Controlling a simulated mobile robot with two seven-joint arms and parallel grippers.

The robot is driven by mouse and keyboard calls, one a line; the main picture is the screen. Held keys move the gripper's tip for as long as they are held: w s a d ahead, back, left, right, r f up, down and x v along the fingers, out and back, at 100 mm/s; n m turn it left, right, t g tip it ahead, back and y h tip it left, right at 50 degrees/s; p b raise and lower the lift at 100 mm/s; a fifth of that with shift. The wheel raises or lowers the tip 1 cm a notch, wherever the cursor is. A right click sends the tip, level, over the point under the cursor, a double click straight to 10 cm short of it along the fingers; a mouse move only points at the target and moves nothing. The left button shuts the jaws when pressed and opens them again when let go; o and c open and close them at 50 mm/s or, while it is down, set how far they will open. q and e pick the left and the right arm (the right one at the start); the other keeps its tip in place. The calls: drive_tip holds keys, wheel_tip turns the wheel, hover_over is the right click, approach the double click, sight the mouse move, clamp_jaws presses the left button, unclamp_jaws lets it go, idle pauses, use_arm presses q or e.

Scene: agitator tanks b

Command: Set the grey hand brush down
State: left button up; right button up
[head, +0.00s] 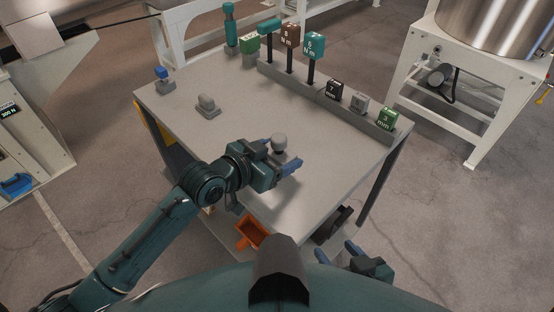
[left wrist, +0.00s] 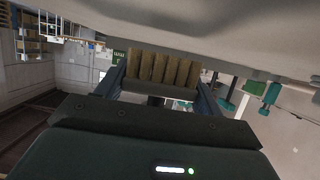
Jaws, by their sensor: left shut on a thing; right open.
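The grey hand brush (head: 279,143) is in my left gripper (head: 283,170), over the near part of the grey table (head: 200,70). In the head view its rounded grey knob stands up above the blue fingers. In the left wrist view, the tan bristles (left wrist: 163,68) and grey block show between the fingers of my left gripper (left wrist: 160,88). The bristles point toward the tabletop. I cannot tell whether they touch it. My right gripper (head: 352,251) is open and empty, low in front of the table.
A grey knobbed item (head: 207,105) and a blue-topped item (head: 164,75) sit on the table's left. A rack (head: 330,101) with several labelled blocks lines the back right. An orange bin (head: 250,233) is below the front edge. The tabletop's middle is clear.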

use_arm(q)
drive_tip(key=shift+f, duration=1.1)
drive_tip(key=shift+f, duration=0.2)
drive_tip(key=o, duration=1.1)
drive_tip(key=shift+c, duration=0.2)
drive_tip(key=shift+r, duration=0.1)
drive_tip(key=shift+r, duration=0.15)
drive_tip(key=v, duration=1.2)
drive_tip(key=shift+p, duration=0.35)
drive_tip(key=shift+s, duration=0.1)
